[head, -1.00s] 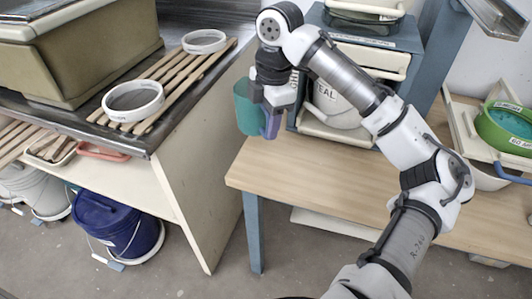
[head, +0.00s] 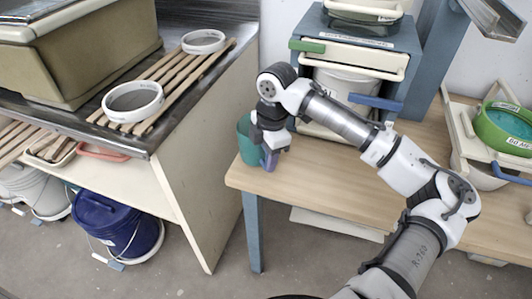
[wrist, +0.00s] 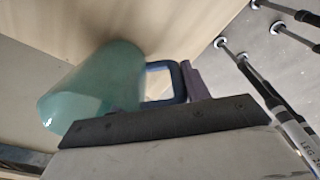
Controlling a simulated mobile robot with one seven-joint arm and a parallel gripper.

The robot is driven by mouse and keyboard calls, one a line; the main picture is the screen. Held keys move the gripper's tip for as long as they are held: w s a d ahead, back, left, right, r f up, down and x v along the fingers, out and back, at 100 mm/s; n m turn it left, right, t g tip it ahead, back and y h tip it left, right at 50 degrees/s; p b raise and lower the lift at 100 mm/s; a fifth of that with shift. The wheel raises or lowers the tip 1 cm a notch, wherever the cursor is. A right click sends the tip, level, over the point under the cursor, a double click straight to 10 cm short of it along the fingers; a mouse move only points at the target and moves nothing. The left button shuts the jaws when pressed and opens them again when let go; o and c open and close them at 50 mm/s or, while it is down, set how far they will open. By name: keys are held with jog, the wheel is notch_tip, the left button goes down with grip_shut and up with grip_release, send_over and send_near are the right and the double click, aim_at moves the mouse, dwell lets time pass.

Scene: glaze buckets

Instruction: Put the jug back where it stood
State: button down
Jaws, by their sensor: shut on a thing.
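The jug (head: 245,142) is teal-green and sits at the left end of the wooden table (head: 330,178), partly hidden by my wrist in the head view. My gripper (head: 270,160) is shut on the jug's handle. In the wrist view the jug (wrist: 92,88) lies to the left, and its dark blue handle (wrist: 166,84) is at my gripper's fingers (wrist: 190,85). I cannot tell whether the jug's base touches the table.
A blue-grey stand with a white bucket (head: 345,87) is behind my arm. A green sieve (head: 507,127) sits at the right. At the left, a counter holds slats (head: 165,85) with two white-rimmed sieves. A blue bucket (head: 118,222) is below. The table's middle front is clear.

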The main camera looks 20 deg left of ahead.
jog(key=shift+f, duration=0.1)
jog(key=c, duration=0.7)
grip_release()
notch_tip(320, 180, up, 12)
jog(key=d, duration=0.1)
jog(key=shift+w+b, duration=0.25)
jog(key=shift+b, duration=0.2)
jog(key=shift+d, duration=0.1)
